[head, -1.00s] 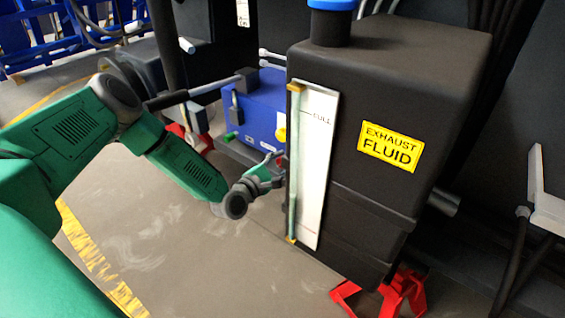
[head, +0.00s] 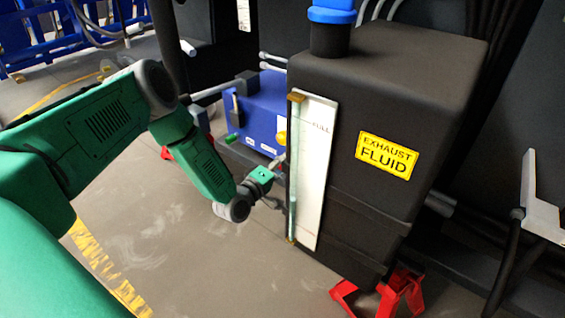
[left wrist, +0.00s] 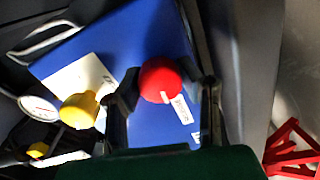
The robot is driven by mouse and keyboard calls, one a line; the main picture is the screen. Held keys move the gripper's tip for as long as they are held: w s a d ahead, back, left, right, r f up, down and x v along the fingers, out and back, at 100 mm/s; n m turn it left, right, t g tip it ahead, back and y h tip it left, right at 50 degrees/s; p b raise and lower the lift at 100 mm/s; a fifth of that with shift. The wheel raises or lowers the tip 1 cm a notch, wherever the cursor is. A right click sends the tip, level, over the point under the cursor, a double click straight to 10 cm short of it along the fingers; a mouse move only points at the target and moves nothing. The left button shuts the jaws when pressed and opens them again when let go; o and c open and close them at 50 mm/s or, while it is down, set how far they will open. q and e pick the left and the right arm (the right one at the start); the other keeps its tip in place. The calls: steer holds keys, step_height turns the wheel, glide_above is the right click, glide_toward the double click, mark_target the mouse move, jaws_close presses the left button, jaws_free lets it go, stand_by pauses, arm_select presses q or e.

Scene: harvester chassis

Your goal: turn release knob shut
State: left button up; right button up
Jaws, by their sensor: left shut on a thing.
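A red knob (left wrist: 160,80) with a pale mark on its edge sits on a blue box (left wrist: 140,38) in the left wrist view. My left gripper (left wrist: 166,88) has one finger on each side of this knob and is shut on it. A yellow knob (left wrist: 79,110) is to the left on the same box. In the head view the blue box (head: 262,110) stands behind the black tank. My left gripper (head: 277,165) reaches in beside the tank's left edge, its fingertips partly hidden. My right gripper is not in view.
The black exhaust fluid tank (head: 385,110), with a level gauge (head: 314,170) and blue cap (head: 331,12), stands close to the right of my left gripper. Red stands (head: 400,290) are beneath it. A round gauge (left wrist: 38,107) is left of the yellow knob. Floor in front is clear.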

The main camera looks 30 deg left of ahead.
arm_select(q)
steer(key=m, duration=0.1)
steer(key=m+p, duration=0.1)
steer(key=m, duration=0.2)
steer(key=shift+s+d+f+m, duration=0.2)
steer(key=shift+s+f+m, duration=0.05)
steer(key=shift+f+m, duration=0.05)
steer(key=m+p, duration=0.1)
steer(key=m, duration=0.3)
steer(key=shift+m+p, duration=0.3)
steer(key=shift+p, duration=0.05)
steer(key=m+p, duration=0.1)
steer(key=m, duration=0.3)
steer(key=shift+m+p, duration=0.5)
steer(key=shift+m, duration=1.4)
steer(key=o, duration=1.2)
steer(key=shift+a+f, duration=0.1)
steer(key=shift+w, duration=0.15)
steer(key=shift+r, duration=0.2)
